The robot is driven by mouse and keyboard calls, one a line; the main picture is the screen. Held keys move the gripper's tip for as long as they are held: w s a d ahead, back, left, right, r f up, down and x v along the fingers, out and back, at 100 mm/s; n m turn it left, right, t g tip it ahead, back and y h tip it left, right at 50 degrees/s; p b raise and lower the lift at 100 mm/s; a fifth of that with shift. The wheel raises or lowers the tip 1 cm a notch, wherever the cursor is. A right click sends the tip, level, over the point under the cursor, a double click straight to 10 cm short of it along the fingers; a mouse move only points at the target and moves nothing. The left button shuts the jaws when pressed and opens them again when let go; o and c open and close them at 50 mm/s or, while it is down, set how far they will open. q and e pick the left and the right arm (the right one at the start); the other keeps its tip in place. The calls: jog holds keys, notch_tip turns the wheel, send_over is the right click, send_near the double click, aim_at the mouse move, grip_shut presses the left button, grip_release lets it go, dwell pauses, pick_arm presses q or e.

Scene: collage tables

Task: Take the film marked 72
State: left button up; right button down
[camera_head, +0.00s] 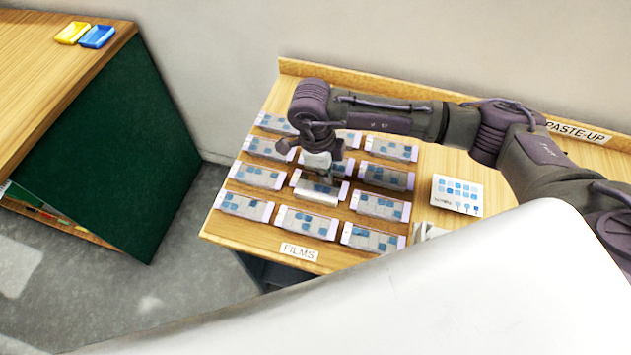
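Several films with blue squares stand in rows on the wooden table (226,235), behind a label reading FILMS (299,252). The numbers on the films are too small to read, so I cannot tell which is marked 72. My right gripper (322,186) points down over the middle column of films. It is at a film (343,190) in that column and partly covers it; I cannot tell whether its fingers are open or shut, or whether they touch the film. Films (386,177) also stand to its right and others (256,175) to its left. My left gripper is not in view.
A white card with blue marks (457,195) lies right of the films. A PASTE-UP label (578,132) is at the table's back right. A yellow tray (72,33) and a blue tray (97,37) sit on another table at left. Floor shows between the tables.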

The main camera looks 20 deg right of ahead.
jog(key=s+d+r+b, duration=0.2)
jog(key=s+d+r, duration=0.3)
jog(key=d, duration=0.2)
jog(key=shift+s+d+r, duration=0.2)
jog(key=shift+d+r, duration=0.15)
jog(key=shift+c, duration=1.9)
grip_release()
notch_tip(320, 180, up, 12)
jog(key=w+a, duration=0.1)
jog(key=shift+a, duration=0.3)
